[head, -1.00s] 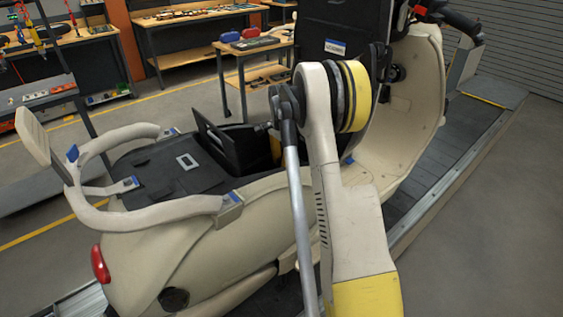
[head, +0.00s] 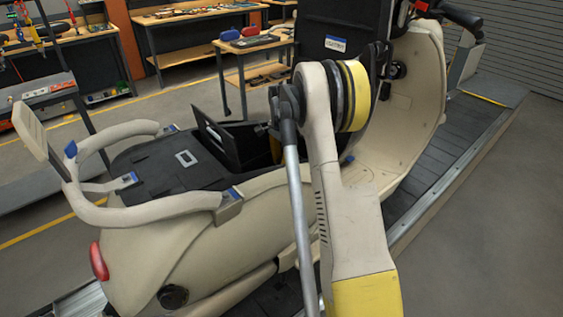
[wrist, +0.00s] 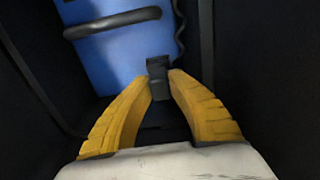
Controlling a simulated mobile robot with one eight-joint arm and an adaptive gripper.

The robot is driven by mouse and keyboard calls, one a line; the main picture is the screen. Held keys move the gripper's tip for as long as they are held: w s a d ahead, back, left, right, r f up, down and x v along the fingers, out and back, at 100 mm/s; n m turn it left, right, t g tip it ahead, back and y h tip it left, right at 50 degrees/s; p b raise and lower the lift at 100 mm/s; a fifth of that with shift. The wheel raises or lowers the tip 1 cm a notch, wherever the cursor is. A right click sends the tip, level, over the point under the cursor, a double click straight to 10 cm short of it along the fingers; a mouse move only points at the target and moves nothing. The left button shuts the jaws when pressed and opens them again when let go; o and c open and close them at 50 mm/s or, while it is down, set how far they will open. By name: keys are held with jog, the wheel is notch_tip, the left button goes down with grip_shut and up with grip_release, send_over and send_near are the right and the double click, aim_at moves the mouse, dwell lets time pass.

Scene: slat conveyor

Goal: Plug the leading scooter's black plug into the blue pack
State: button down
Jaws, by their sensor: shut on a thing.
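The cream scooter (head: 180,243) stands on the conveyor with its seat compartment open. In the wrist view the blue pack (wrist: 118,60) lies inside the dark bay, with a black strap or handle (wrist: 112,23) across it and a black cable along its right side. My gripper (wrist: 159,82) has its yellow fingers shut on the black plug (wrist: 157,68), which overlaps the lower right part of the blue pack in the picture. Whether the plug touches the pack or sits in a socket cannot be told.
Dark bay walls stand close on both sides of my gripper; a black cable or edge (wrist: 207,45) runs at the right. In the head view a raised black panel (head: 218,137) stands beside the opening. Workbenches (head: 195,20) stand behind; the floor at right is clear.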

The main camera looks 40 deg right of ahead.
jog(key=shift+f+b, duration=0.3)
jog(key=shift+f, duration=0.15)
jog(key=c, duration=1.3)
grip_release()
jog(key=shift+c, duration=0.2)
notch_tip(320, 180, up, 12)
jog(key=shift+r, duration=0.1)
